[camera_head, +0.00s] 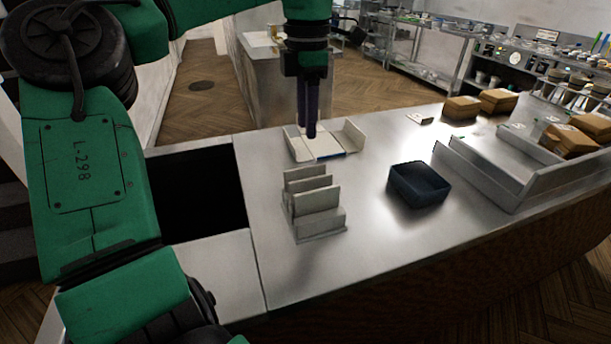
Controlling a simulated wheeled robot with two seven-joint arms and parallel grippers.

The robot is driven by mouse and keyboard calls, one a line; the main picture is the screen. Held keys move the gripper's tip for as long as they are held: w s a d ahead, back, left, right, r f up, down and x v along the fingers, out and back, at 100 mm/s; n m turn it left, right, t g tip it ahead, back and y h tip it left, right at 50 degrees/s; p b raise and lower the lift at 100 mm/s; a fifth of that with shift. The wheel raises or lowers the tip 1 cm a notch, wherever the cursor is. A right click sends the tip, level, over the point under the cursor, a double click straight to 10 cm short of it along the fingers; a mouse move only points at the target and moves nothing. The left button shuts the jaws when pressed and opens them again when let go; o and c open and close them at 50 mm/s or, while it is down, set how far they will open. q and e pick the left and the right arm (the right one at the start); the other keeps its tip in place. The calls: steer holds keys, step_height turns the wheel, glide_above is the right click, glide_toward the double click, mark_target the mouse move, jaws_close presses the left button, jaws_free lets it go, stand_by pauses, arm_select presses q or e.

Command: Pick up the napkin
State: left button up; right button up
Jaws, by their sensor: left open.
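White flat napkins, as they appear, lie in a low pale holder (354,136) with raised sides on the steel counter. The napkin (328,145) is a flat white sheet or stack, partly hidden by my gripper; single sheets cannot be told apart. My left gripper (311,135) comes down from the top of the picture, its dark fingers pointing straight down over the holder's left part. The fingers are seen nearly edge-on and hold nothing visible. Whether the tips touch the napkin cannot be told. My right gripper is not in view.
A pale slotted rack (316,222) stands in front of the holder. A dark blue open box (418,185) sits to its right. A metal tray (490,172) and brown boxes (462,107) are farther right. A dark opening (195,195) lies left.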

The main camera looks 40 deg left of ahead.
mark_target(305, 168)
arm_select(q)
step_height(305, 168, down, 11)
steer(key=shift+s+a+f+p, duration=0.1)
steer(key=shift+s+p, duration=0.05)
steer(key=shift+p, duration=0.65)
steer(key=shift+a+f, duration=0.1)
steer(key=shift+f, duration=0.15)
jaws_close()
